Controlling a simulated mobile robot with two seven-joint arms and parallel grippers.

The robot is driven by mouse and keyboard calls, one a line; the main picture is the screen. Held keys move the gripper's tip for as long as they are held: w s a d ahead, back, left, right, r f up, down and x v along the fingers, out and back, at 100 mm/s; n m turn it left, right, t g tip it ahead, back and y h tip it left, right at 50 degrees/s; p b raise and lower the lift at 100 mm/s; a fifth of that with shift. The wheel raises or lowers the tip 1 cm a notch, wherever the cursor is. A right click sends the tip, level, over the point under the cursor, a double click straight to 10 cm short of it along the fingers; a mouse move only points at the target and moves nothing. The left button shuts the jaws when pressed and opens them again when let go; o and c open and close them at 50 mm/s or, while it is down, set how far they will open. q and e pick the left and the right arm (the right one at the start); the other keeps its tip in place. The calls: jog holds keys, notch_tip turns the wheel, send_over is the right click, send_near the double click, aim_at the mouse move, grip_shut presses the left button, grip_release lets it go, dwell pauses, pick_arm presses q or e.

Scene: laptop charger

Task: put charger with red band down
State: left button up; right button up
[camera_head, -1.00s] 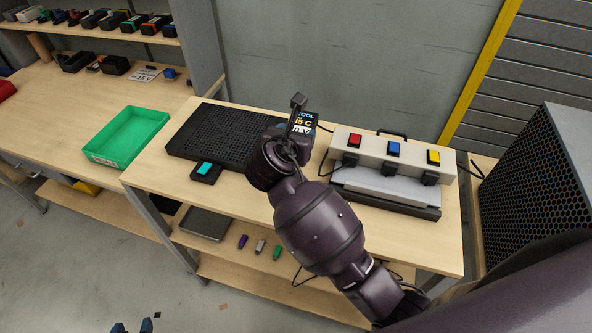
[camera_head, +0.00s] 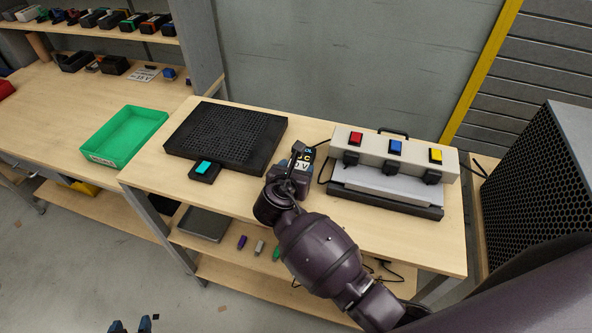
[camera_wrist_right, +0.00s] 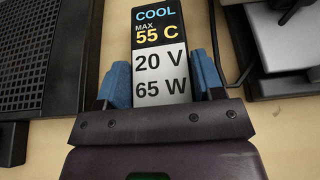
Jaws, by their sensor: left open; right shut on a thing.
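The charger (camera_head: 304,158) is a dark block with a printed label. In the right wrist view the label on the charger (camera_wrist_right: 160,50) reads COOL MAX 55 C, 20 V, 65 W. No red band shows on the visible face. My right gripper (camera_head: 299,172) is shut on the charger, over the bench between the black perforated pad and the charging station. Its blue fingers (camera_wrist_right: 160,88) flank the charger in the wrist view. I cannot tell whether the charger touches the bench. My left gripper (camera_head: 132,325) is open and empty at the bottom edge, low over the floor.
The black perforated pad (camera_head: 225,135) has a small cyan-screen device (camera_head: 204,170) at its front. The station (camera_head: 376,146) has red, blue and yellow buttons and cables. A green tray (camera_head: 125,135) is on the left bench. The wooden bench (camera_head: 235,205) is bare in front of the pad.

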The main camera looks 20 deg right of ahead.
jog(key=o, duration=1.1)
jog(key=shift+f, duration=0.1)
jog(key=v, duration=1.2)
